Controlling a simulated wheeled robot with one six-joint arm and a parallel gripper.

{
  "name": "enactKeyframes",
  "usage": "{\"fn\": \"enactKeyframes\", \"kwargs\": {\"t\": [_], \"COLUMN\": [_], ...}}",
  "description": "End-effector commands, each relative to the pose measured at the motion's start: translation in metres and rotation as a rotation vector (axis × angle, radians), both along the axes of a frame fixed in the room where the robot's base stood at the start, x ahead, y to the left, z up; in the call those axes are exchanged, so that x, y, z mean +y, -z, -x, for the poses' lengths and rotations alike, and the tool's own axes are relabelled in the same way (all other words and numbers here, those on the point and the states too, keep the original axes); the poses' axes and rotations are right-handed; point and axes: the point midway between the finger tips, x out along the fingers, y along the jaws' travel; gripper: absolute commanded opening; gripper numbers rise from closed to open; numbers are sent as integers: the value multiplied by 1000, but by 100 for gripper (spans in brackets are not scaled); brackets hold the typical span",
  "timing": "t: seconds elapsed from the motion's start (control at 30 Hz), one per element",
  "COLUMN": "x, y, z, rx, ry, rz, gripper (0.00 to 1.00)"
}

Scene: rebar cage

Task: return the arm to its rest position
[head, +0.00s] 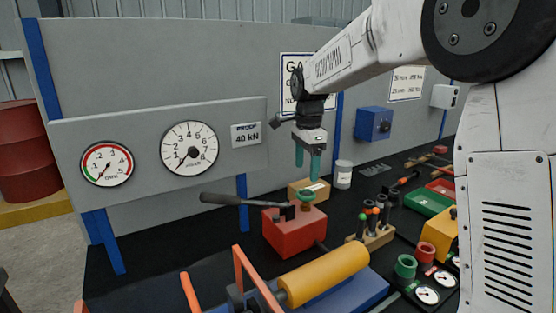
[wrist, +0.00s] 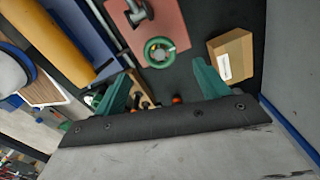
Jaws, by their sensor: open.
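My gripper (head: 307,162) hangs from my white arm in the head view, with its green fingers pointing down. It is above and a little behind the red pump block (head: 295,232). The fingers are apart with nothing between them. In the wrist view my gripper (wrist: 158,85) also shows spread and empty. Below it are a green ring-shaped knob (wrist: 159,52) on the red block and a cardboard box (wrist: 231,55). The fingers look clear of both.
A black lever (head: 225,199) reaches left from the red block. A yellow cylinder (head: 325,274) lies on a blue base in front. A tool holder (head: 372,236), gauges and trays crowd the right. A grey panel with two dials (head: 190,147) stands behind at left.

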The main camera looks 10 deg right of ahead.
Motion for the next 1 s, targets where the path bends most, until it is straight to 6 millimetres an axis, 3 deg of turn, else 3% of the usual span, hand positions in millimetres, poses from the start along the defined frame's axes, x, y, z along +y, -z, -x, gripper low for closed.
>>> {"fn": "enactKeyframes", "kwargs": {"t": [0.23, 0.37, 0.7, 1.0], "x": [0, -2, -15, -24], "y": [7, 23, 10, 12], "z": [5, 36, 174, 296], "rx": [16, 67, 87, 41], "ry": [-195, -427, -1028, -1389], "rz": [0, -10, -41, -27], "gripper": [73, 73, 73, 73]}}
